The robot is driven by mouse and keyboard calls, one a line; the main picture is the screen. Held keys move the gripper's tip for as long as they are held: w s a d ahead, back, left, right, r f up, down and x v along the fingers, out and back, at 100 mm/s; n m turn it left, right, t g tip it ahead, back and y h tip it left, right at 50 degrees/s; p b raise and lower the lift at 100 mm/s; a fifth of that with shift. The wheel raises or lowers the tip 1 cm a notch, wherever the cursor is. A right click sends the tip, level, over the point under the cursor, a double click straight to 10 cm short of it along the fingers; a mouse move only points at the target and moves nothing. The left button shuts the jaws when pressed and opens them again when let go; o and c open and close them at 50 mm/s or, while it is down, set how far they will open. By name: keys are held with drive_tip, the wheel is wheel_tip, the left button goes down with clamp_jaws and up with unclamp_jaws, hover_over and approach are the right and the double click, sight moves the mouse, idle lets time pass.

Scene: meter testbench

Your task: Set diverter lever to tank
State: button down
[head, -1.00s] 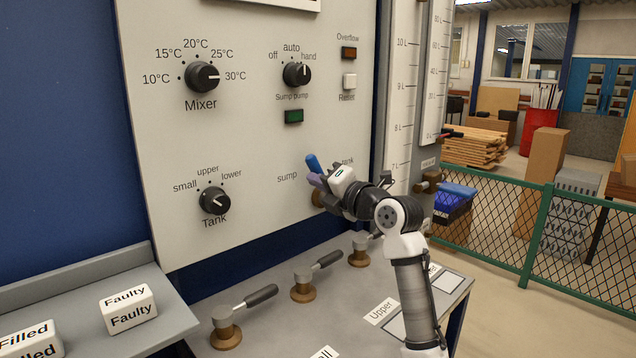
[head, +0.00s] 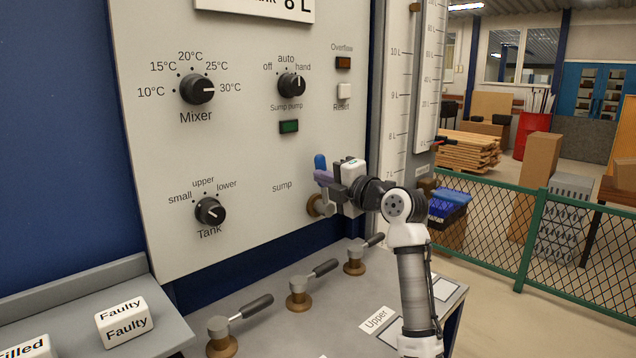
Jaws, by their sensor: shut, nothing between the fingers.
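The diverter lever has a blue handle (head: 320,162) and a brass base (head: 315,206) on the white panel. The handle points up, slightly left of my gripper. The label "sump" (head: 282,186) is left of it; the "tank" label is hidden behind my gripper and arm. My gripper (head: 324,178) is shut with nothing between its fingers. Its purple-grey fingertips are at the lower part of the blue handle, from the right; whether they touch it I cannot tell.
Mixer (head: 197,90), sump pump (head: 291,86) and tank (head: 210,212) knobs are on the panel. Several lever valves, one with a dark handle (head: 257,306), stand on the bench below. A level gauge (head: 397,100) rises at the right. A green fence (head: 536,235) stands further right.

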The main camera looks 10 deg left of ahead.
drive_tip(key=w+d+m+p, duration=0.2)
drive_tip(key=w+d+m, duration=0.2)
drive_tip(key=w+m, duration=0.2)
drive_tip(key=shift+r+m+p, duration=0.15)
drive_tip(key=shift+m+p, duration=0.2)
drive_tip(key=shift+m, duration=0.75)
